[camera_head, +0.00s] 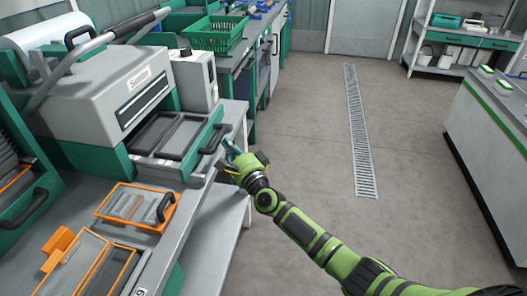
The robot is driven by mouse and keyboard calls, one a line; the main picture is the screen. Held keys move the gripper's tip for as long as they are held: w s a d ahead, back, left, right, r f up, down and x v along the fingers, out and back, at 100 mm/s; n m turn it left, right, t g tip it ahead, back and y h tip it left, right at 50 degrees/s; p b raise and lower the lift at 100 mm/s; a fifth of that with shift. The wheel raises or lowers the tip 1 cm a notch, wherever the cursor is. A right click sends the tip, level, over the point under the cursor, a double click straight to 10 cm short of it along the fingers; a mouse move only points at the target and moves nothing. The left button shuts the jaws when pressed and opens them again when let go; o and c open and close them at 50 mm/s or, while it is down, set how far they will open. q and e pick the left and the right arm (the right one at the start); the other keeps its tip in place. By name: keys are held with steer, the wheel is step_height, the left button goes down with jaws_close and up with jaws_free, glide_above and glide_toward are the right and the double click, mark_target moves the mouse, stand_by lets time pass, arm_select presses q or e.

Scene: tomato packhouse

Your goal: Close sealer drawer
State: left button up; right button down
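The sealer (108,80) is a grey and green machine with a long bar handle, standing on the bench at the left. Its drawer (183,137) is pulled out at the front and shows dark tray recesses. The drawer has a green front with a dark handle (213,139). My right gripper (232,152) is at the end of the green arm, just to the right of the drawer handle. Its fingers point toward the drawer front. I cannot tell whether they touch it or how far apart they are. My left gripper is not in view.
Orange-framed trays (137,206) lie on the bench in front of the sealer. A green crate (215,34) stands on the bench behind it. The floor between, with a drain grate (358,130), is clear.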

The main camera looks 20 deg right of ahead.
mark_target(205, 142)
steer(key=w+a, duration=0.1)
steer(key=a, duration=0.1)
steer(key=w+a+b, duration=0.1)
steer(key=a, duration=0.1)
steer(key=w+a+b, duration=0.1)
steer(key=w+a, duration=0.1)
steer(key=shift+d, duration=0.1)
